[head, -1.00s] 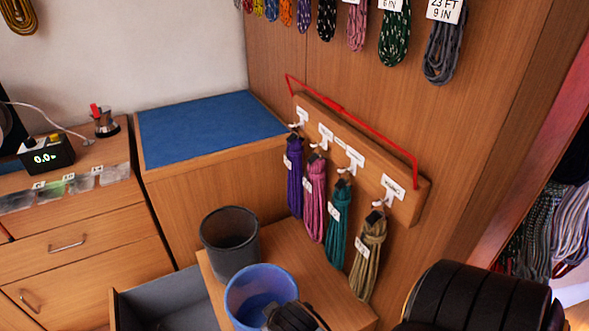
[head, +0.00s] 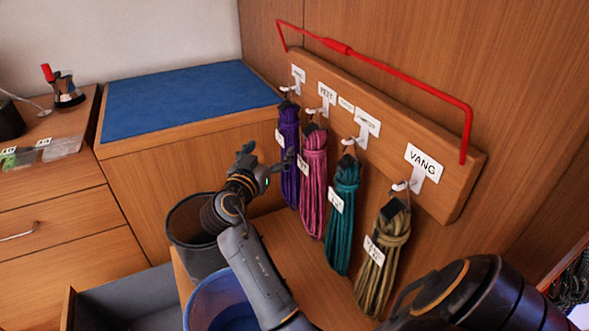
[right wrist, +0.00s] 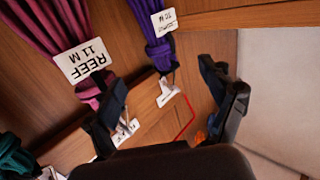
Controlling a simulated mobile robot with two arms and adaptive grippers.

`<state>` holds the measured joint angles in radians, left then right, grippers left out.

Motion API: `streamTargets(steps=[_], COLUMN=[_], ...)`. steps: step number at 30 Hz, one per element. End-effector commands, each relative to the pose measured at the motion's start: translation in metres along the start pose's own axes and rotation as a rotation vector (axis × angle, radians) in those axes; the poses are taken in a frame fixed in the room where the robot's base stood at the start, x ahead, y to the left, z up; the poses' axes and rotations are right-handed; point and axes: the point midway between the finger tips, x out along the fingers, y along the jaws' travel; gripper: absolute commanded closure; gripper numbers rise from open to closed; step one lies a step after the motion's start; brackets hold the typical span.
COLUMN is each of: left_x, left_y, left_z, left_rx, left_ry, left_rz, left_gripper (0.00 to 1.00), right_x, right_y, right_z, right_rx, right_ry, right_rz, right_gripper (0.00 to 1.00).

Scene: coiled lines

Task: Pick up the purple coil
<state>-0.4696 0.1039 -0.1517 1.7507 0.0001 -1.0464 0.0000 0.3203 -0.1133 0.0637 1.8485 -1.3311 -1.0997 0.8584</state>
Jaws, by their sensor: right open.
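The purple coil (head: 289,150) hangs from the leftmost hook of the wooden hook board (head: 380,120), with a white tag on it. It also shows at the top of the right wrist view (right wrist: 158,28). My right gripper (head: 267,160) is open and empty, just left of the purple coil; I cannot tell whether they touch. In the right wrist view its fingers (right wrist: 170,105) are spread apart. My left gripper is not in view.
The pink coil (head: 313,185), teal coil (head: 342,220) and olive coil (head: 383,260) hang to the right. A red bar (head: 400,70) runs above the board. A dark bin (head: 185,240) and blue bin (head: 207,300) stand below my arm. The blue-topped cabinet (head: 180,100) is left.

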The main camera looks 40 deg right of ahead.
Motion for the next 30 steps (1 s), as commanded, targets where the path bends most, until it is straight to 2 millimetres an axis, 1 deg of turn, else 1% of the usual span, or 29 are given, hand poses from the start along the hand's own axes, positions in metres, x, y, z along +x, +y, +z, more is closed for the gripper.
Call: streamTargets(steps=[1,5,12,15,23,30], left_x=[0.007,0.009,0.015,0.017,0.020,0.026], left_y=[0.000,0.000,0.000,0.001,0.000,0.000], left_z=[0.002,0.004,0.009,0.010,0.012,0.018], left_rx=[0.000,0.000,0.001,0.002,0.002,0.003], left_ry=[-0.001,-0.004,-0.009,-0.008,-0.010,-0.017], left_rz=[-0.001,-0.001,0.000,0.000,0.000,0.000], left_gripper=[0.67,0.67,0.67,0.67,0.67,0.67], right_x=[0.001,0.014,0.061,0.076,0.096,0.132], right_y=[-0.002,-0.002,-0.001,-0.001,0.000,0.001], right_z=[-0.001,-0.009,-0.012,-0.011,-0.010,-0.009], right_rx=[0.012,0.021,0.020,0.019,0.018,0.018], right_ry=[0.017,0.036,0.036,0.036,0.033,0.034], right_rz=[0.007,0.017,0.018,0.016,0.016,0.017], right_gripper=[0.17,0.17,0.17,0.17,0.17,0.17])
